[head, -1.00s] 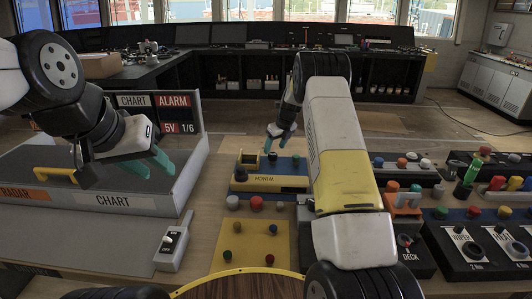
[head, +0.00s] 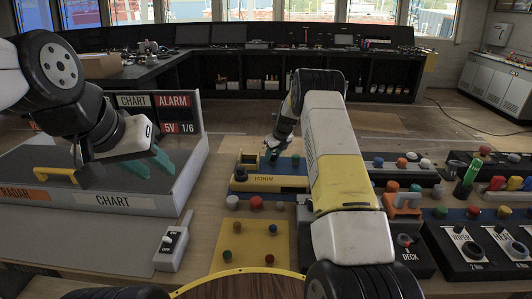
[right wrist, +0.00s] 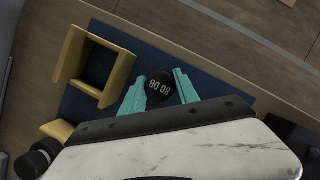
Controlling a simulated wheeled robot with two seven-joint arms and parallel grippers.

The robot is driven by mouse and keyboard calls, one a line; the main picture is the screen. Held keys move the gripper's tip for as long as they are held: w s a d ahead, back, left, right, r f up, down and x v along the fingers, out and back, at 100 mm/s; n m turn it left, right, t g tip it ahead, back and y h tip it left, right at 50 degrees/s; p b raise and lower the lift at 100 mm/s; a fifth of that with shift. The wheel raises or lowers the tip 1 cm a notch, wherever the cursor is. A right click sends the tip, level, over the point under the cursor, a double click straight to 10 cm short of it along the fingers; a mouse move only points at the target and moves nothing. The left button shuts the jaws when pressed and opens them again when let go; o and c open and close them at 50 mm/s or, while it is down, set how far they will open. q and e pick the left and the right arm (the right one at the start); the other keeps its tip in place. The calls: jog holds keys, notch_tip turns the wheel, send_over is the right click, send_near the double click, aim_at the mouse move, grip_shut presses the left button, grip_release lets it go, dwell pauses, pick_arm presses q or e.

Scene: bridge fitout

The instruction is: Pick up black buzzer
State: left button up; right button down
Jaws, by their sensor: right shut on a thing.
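The black buzzer (right wrist: 159,86), a round black piece with white marks on top, sits between the teal fingers of my right gripper (right wrist: 160,92) in the right wrist view. The fingers are shut on its sides. In the head view my right gripper (head: 273,150) is low over the back of the blue and yellow winch panel (head: 268,184), and its fingers mostly hide the buzzer. I cannot tell whether the buzzer is lifted clear of the panel. My left gripper (head: 122,165) is open and empty above the grey chart console.
The grey chart console (head: 100,205) with a yellow handle stands at the left. A yellow board (head: 250,246) with coloured buttons lies in front of the winch panel. Black switch panels (head: 476,246) and several coloured knobs crowd the right side. An open yellow box (right wrist: 96,60) is beside the buzzer.

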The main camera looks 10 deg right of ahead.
jog(key=shift+r, duration=0.1)
notch_tip(320, 180, up, 10)
jog(key=shift+f, duration=0.1)
dwell(0.4)
